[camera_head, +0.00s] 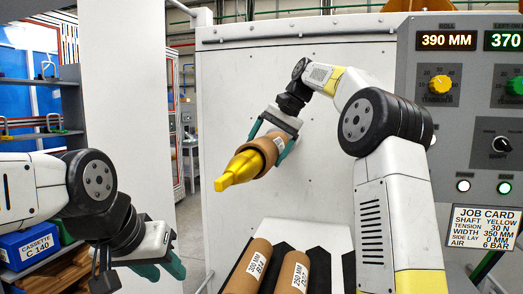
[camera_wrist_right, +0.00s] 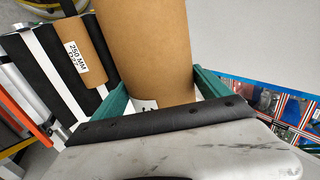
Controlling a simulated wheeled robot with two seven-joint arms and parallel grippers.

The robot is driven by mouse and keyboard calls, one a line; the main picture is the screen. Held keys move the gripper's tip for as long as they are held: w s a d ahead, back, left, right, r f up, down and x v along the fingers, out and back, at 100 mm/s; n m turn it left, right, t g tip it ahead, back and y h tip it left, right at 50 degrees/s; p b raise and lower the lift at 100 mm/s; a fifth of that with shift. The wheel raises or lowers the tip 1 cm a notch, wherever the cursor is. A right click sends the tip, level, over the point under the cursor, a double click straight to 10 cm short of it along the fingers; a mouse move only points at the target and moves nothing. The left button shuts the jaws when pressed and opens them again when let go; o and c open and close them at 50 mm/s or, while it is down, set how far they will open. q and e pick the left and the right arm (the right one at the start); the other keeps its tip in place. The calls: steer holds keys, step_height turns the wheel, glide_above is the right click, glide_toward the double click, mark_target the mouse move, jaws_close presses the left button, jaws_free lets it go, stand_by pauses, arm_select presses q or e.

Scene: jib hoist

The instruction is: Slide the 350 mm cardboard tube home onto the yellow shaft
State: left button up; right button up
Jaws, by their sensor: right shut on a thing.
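The yellow shaft (camera_head: 241,168) points toward the lower left in the head view, with its stepped tip showing. A brown cardboard tube (camera_head: 267,146) is around the shaft, and the shaft's tip sticks out of its near end. My right gripper (camera_head: 277,146) is shut on this tube, with one teal finger on each side. The tube also fills the upper middle of the right wrist view (camera_wrist_right: 145,50). Its label is mostly hidden, so I cannot read the width. The shaft's far part is hidden. My left gripper (camera_head: 165,270) is open and empty at the lower left, apart from the shaft.
Two other cardboard tubes (camera_head: 250,268) (camera_head: 293,273) lie in a black-and-white rack below the shaft. A white machine panel (camera_head: 240,85) stands behind.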

steer(key=shift+w+r, duration=0.1)
steer(key=shift+r, duration=0.05)
steer(key=o, duration=1.9)
steer(key=shift+d, duration=0.1)
